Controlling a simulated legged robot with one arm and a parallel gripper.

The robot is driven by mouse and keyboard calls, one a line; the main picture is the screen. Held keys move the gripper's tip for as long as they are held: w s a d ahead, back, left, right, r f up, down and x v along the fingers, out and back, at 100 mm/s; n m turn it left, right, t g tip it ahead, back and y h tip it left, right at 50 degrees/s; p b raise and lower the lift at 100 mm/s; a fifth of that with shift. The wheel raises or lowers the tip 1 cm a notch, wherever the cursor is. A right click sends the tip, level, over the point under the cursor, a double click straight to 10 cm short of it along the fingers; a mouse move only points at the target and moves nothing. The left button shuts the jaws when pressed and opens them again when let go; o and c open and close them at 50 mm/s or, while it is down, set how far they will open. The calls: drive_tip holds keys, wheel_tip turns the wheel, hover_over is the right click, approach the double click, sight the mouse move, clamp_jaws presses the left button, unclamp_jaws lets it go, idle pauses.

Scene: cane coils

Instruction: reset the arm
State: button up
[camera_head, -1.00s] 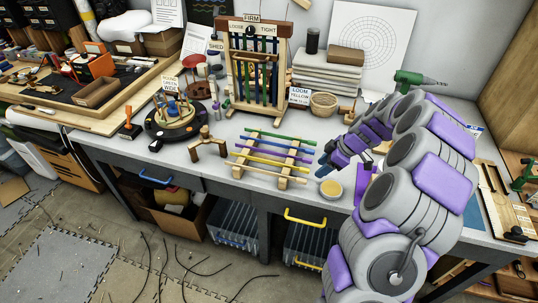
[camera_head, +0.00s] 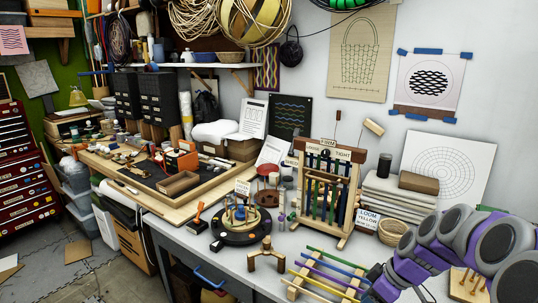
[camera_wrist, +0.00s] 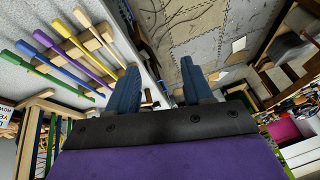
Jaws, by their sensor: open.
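My gripper shows in the wrist view (camera_wrist: 162,88) with its two blue fingers spread apart and nothing between them. The fingers point past the grey table edge toward the floor. In the head view my grey and purple arm is folded at the lower right, its end near the right ends of the coloured rods. The rack of coloured rods (camera_head: 328,272) lies on the table. It also shows at the upper left of the wrist view (camera_wrist: 75,50), to the left of the fingers and apart from them.
A wooden loom frame (camera_head: 325,190) stands behind the rods, with a woven bowl (camera_head: 392,232) to its right. A dark turntable (camera_head: 240,226) and a wooden stand (camera_head: 266,257) are to the left. White folded sheets (camera_head: 396,194) lie against the wall.

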drive_tip(key=s+a+r+m+g+h, duration=0.2)
drive_tip(key=s+a+r+m, duration=0.2)
drive_tip(key=s+a, duration=0.8)
drive_tip(key=s+d+m+h, duration=0.1)
drive_tip(key=s+m, duration=0.2)
drive_tip(key=s, duration=0.6)
drive_tip(key=s+f+m+g+h, duration=0.1)
drive_tip(key=s+m, duration=0.1)
drive_tip(key=s, duration=0.7)
drive_tip(key=shift+d+f+m+h, duration=0.15)
drive_tip(key=shift+d+m+h, duration=0.2)
drive_tip(key=shift+m+h, duration=0.05)
